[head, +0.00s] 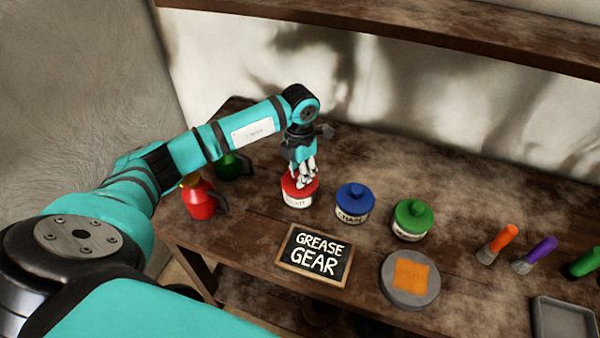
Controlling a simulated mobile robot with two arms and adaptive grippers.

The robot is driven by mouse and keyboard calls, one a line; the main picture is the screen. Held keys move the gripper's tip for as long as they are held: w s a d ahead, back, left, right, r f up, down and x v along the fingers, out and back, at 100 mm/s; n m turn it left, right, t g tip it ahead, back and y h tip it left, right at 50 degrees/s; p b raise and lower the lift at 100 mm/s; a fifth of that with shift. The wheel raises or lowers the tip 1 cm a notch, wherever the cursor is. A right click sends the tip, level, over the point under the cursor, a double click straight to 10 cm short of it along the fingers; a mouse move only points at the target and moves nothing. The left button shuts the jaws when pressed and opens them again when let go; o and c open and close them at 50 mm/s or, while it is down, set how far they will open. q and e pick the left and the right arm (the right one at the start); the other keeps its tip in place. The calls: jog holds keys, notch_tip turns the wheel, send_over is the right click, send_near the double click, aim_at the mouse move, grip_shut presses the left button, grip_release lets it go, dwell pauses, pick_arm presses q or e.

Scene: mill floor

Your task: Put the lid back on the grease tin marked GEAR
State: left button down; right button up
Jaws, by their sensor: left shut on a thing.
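The tin with the red lid (299,198) stands upright on the bench. Its white label is partly readable, but I cannot make out its word. The red lid (289,187) sits at the top of this tin; I cannot tell if it is fully seated. My left gripper (304,183) points down over it, its fingers shut on the lid's knob, which they hide. A tin with a blue lid (354,197) and a tin with a green lid (413,215) stand to the right, both covered. My right gripper is out of view.
A chalkboard sign reading GREASE GEAR (315,256) lies in front of the tins. A red can (198,199) and green can (229,166) stand left. A grey disc (403,293) with an orange cloth, brushes (497,243) and a grey tray (563,325) are right.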

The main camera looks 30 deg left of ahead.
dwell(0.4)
pick_arm(q)
jog(key=c, duration=1)
grip_release()
jog(key=shift+c, duration=0.2)
jog(key=shift+o, duration=0.3)
jog(key=o, duration=0.4)
jog(key=shift+r, duration=0.1)
jog(key=shift+r+p, duration=2.1)
jog(key=shift+r, duration=1.25)
